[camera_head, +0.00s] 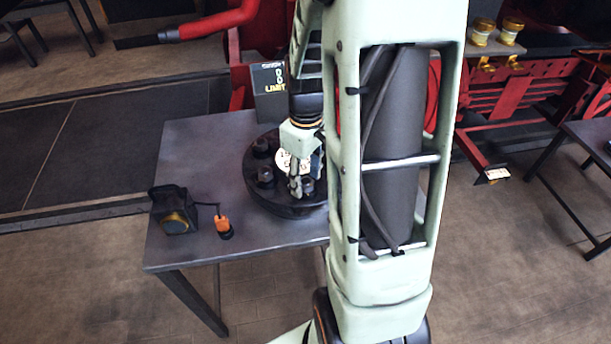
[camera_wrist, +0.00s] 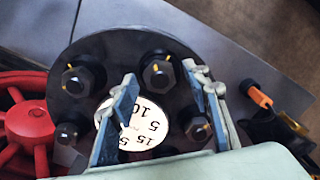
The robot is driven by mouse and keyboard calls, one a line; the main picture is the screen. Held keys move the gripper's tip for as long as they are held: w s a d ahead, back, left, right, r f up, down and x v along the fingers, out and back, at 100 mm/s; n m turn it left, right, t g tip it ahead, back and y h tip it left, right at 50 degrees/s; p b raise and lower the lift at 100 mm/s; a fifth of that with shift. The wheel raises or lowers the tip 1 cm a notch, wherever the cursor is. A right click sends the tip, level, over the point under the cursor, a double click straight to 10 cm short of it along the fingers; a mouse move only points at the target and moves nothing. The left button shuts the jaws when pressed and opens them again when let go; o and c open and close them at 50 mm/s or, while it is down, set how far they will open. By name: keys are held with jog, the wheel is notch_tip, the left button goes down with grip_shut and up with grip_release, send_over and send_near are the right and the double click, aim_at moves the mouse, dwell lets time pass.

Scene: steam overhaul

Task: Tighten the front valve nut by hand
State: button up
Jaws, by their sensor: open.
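A round dark flange (camera_head: 252,192) lies on the table with several dark hex nuts around a white numbered dial (camera_wrist: 143,133). In the wrist view one nut (camera_wrist: 157,73) with a yellow mark sits between and just beyond my fingertips. Other nuts show at upper left (camera_wrist: 80,79), lower left (camera_wrist: 68,132) and right (camera_wrist: 198,128). Which one is the front valve nut I cannot tell for sure. My gripper (camera_wrist: 164,78) is open, its two blue-grey fingers apart over the flange. In the head view my gripper (camera_head: 302,182) points down there, and my arm hides the flange's right side.
On the table (camera_head: 195,150) are a dark box-shaped device (camera_head: 174,210), an orange-and-black piece (camera_head: 223,226) and a dark sign reading LIMIT (camera_head: 270,85). A red spoked wheel (camera_wrist: 28,125) is near the flange. Red machinery (camera_head: 515,95) stands behind.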

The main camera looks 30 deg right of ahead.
jog(key=shift+c, duration=0.2)
jog(key=c, duration=1.1)
jog(key=m, duration=0.3)
jog(key=shift+m+b, duration=0.3)
jog(key=shift+b, duration=0.05)
jog(key=shift+m, duration=2.3)
jog(key=o, duration=1.1)
